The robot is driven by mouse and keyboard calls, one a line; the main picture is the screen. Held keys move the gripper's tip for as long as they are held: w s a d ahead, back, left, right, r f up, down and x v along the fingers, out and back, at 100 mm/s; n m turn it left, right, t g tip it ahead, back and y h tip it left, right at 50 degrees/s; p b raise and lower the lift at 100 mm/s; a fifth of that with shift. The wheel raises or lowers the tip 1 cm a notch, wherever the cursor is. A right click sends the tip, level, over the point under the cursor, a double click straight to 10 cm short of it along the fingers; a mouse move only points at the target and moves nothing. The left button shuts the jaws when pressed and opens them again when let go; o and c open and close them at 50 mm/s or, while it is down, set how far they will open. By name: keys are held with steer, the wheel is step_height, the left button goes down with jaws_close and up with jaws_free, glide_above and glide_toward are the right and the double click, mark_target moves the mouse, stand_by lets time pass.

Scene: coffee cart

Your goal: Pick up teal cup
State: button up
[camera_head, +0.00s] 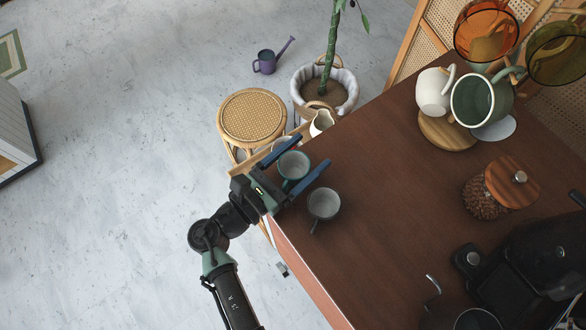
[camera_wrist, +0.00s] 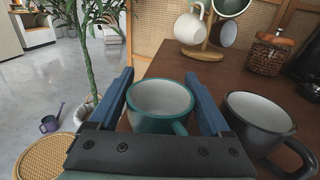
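The teal cup (camera_wrist: 160,106) stands upright on the brown counter, white inside, with its handle toward the lower right in the wrist view. It also shows in the head view (camera_head: 293,165) near the counter's left corner. My gripper (camera_head: 306,152) is open, with one blue finger on each side of the cup. In the wrist view the fingers (camera_wrist: 165,92) flank the cup; the right finger is close to its wall, and I cannot tell whether it touches. The gripper's palm hides the cup's lower front.
A dark grey cup (camera_head: 324,203) stands just right of the right finger, also in the wrist view (camera_wrist: 258,122). A white pitcher (camera_head: 321,122) is beyond the fingertips. A mug rack (camera_head: 447,131), wooden-lidded jar (camera_head: 487,199) and coffee machine (camera_head: 530,262) stand farther right. The counter's middle (camera_head: 390,200) is clear.

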steer(key=c, duration=1)
steer(key=shift+r, duration=0.1)
